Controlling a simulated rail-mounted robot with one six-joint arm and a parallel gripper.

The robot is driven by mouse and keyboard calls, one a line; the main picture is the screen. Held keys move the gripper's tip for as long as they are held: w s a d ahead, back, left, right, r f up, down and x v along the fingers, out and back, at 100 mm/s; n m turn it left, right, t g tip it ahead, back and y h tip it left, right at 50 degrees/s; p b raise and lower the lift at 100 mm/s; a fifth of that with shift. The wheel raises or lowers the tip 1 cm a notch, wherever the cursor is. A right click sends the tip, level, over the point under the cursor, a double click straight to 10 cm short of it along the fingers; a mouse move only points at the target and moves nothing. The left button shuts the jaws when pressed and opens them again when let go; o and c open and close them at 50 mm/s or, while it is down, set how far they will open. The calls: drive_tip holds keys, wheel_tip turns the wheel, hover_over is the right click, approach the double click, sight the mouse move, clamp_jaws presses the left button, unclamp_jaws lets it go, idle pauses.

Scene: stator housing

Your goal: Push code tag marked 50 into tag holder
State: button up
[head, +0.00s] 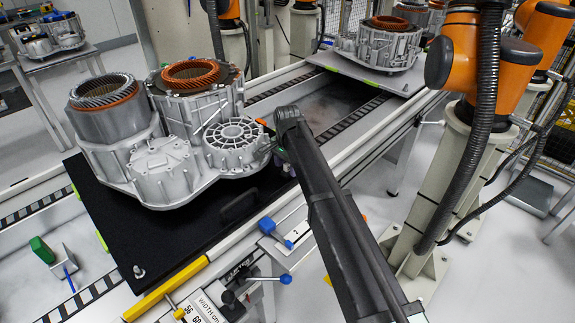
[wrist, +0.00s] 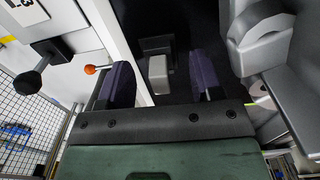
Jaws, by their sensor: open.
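In the wrist view my gripper (wrist: 158,62) is open, with its two dark purple fingers apart. A small pale block (wrist: 158,76) shows between the fingers, apart from both. A dark grey block (wrist: 156,44) lies just beyond it against the black pallet. I cannot tell whether these are the code tag and its holder; no 50 is legible. In the head view my dark arm reaches up to the right side of the stator housing (head: 163,160), and the gripper there is mostly hidden.
The housing, with two copper-wound stators, stands on a black pallet (head: 128,240) on the conveyor (head: 305,100). Blue-knobbed levers (head: 270,225) and a width scale (head: 205,308) line the near rail. Grey castings (wrist: 262,40) close in on the right in the wrist view.

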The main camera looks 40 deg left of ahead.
drive_tip(key=shift+r, duration=0.15)
drive_tip(key=shift+r+p, duration=2)
drive_tip(key=shift+p, duration=0.15)
drive_tip(key=shift+r, duration=0.1)
wheel_tip(320, 180, up, 11)
drive_tip(key=p, duration=1.1)
